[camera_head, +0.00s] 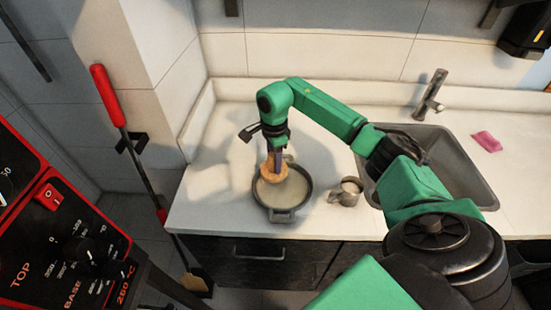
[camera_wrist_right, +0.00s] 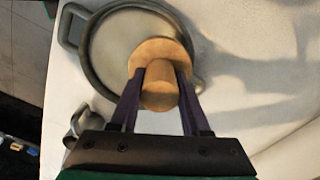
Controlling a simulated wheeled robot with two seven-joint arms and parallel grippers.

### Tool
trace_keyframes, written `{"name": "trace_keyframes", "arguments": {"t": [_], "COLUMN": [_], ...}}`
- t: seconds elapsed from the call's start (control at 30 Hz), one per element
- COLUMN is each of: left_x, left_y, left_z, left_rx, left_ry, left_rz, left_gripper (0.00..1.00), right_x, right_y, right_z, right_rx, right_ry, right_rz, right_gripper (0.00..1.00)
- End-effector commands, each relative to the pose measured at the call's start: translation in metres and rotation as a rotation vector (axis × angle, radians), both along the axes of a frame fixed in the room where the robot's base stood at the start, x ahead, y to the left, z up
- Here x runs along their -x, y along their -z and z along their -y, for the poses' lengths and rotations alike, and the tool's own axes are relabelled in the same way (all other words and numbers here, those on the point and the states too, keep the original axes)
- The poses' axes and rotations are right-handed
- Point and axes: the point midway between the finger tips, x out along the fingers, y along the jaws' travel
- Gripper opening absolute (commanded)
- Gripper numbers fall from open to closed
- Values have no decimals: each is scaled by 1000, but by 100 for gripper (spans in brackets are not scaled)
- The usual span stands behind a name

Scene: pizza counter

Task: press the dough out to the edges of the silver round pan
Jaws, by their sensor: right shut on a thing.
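The silver round pan (camera_head: 281,215) sits on the white counter, with pale dough (camera_head: 293,190) spread as a flat disc inside it. In the right wrist view the dough (camera_wrist_right: 112,38) appears to reach close to the pan's wall (camera_wrist_right: 84,62). My right gripper (camera_head: 275,158) points down over the pan and is shut on the handle of a round wooden press (camera_head: 272,180). In the right wrist view the press (camera_wrist_right: 158,85) sits between the fingers and hides part of the dough and rim. I cannot tell whether it touches the dough. My left gripper is out of view.
A small metal jug (camera_head: 347,192) stands just right of the pan. Further right are the sink (camera_head: 462,165), a tap (camera_head: 430,97) and a pink cloth (camera_head: 487,141). A red-handled tool (camera_head: 108,95) leans left of the counter, beside a red-and-black oven panel (camera_head: 60,235).

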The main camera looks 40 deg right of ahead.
Motion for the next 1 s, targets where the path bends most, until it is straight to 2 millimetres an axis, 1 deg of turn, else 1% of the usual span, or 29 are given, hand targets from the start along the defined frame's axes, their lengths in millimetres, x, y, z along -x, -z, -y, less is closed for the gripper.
{"name": "trace_keyframes", "arguments": {"t": [0.03,0.13,0.47,0.8,0.87,1.0], "left_x": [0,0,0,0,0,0], "left_y": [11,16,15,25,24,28], "left_z": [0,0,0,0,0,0], "left_rx": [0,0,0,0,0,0], "left_ry": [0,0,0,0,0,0], "left_rz": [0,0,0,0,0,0], "left_gripper": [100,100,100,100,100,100], "right_x": [0,0,0,0,0,0], "right_y": [13,19,19,32,30,34], "right_z": [0,0,0,0,0,0], "right_rx": [0,0,0,0,0,1], "right_ry": [1,1,1,0,0,1], "right_rz": [0,1,1,1,2,1], "right_gripper": [0,0,0,0,0,0]}}
